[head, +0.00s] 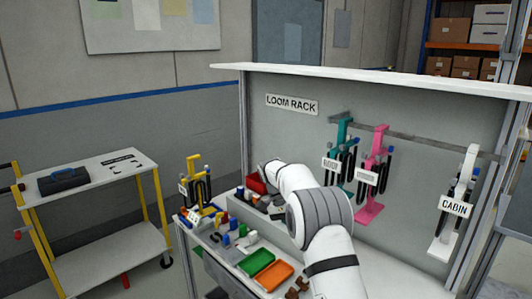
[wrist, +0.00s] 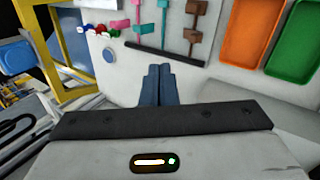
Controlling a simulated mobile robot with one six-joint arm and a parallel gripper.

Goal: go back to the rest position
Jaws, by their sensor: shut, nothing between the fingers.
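My gripper (wrist: 159,85) shows in the wrist view with its two dark blue fingers together and nothing between them. It is over a pale work surface (wrist: 120,80). In the head view my white arm reaches over the bench toward the rack panel, and the gripper itself is hard to make out behind it.
An orange tray (head: 272,276) and a green tray (head: 255,262) lie on the bench, with small coloured parts beside them. Pink (head: 373,175), teal (head: 343,155) and white (head: 457,200) holders stand along the loom rack. A yellow holder (head: 197,185) stands at left, near a cart (head: 85,175).

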